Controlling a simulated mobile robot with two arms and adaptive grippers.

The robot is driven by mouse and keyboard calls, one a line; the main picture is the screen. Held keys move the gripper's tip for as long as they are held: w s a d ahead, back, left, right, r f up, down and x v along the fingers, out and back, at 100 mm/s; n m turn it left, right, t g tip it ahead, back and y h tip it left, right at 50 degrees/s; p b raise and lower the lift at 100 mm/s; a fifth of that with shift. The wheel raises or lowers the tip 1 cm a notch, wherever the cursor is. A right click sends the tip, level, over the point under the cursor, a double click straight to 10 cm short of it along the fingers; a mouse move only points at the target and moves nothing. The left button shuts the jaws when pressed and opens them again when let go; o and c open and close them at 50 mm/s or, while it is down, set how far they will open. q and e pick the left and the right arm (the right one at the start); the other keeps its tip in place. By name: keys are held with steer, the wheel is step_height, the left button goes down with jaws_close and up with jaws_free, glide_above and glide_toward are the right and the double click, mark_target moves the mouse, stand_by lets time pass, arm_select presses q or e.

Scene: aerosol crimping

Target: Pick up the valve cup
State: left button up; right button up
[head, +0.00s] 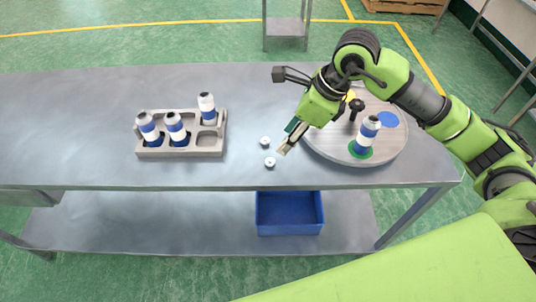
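Two small whitish valve cups lie on the grey metal table: one farther back (265,141) and one nearer the front edge (270,162). My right gripper (284,150) points down and to the left, just right of the two cups. Its fingertips look close together, but their gap is too small to judge. No cup shows between them. My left gripper is not in view.
A grey tray (209,152) on the left holds several blue-and-white cans. A round turntable (336,154) on the right carries a can (367,134) on a green spot, with a blue spot behind. A blue bin (290,230) stands on the lower shelf. The table's far left is clear.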

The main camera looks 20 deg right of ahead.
steer(key=p, duration=0.1)
glide_above(271, 160)
steer(key=s+d, duration=0.2)
steer(key=f, duration=0.5)
steer(key=shift+w+a+f, duration=0.1)
steer(key=shift+w+a, duration=0.05)
steer(key=shift+w, duration=0.05)
steer(key=shift+w+f, duration=0.15)
steer(key=shift+f, duration=0.05)
steer(key=shift+p+x, duration=0.75)
steer(key=shift+x, duration=0.05)
steer(key=p+x, duration=0.1)
steer(key=x, duration=0.1)
steer(key=shift+f, duration=0.35)
steer(key=shift+w+f, duration=0.2)
steer(key=shift+f, duration=0.3)
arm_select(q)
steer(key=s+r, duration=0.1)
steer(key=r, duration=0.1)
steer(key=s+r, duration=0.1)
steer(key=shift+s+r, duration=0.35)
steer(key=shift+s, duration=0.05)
arm_select(e)
steer(key=c, duration=0.8)
